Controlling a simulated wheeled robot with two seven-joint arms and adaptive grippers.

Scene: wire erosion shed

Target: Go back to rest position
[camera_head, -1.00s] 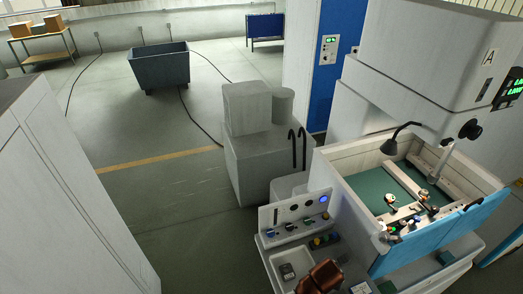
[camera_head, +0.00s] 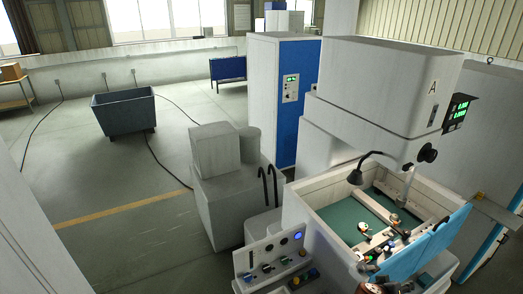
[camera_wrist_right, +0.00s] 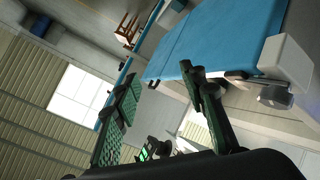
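My right gripper (camera_wrist_right: 160,80) is open in the right wrist view. Its two dark green, ribbed fingers stand wide apart with nothing between them. A blue panel (camera_wrist_right: 215,40) of the machine tank shows beyond and above the right finger. My left gripper is in neither view.
The wire erosion machine (camera_head: 385,75) with its open tank (camera_head: 300,200) fills the right side. A control panel (camera_head: 275,250) stands at its front. A grey cabinet unit (camera_head: 235,205) and a blue-fronted cabinet (camera_head: 297,100) are behind. A grey bin (camera_head: 125,112) stands on open floor at left.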

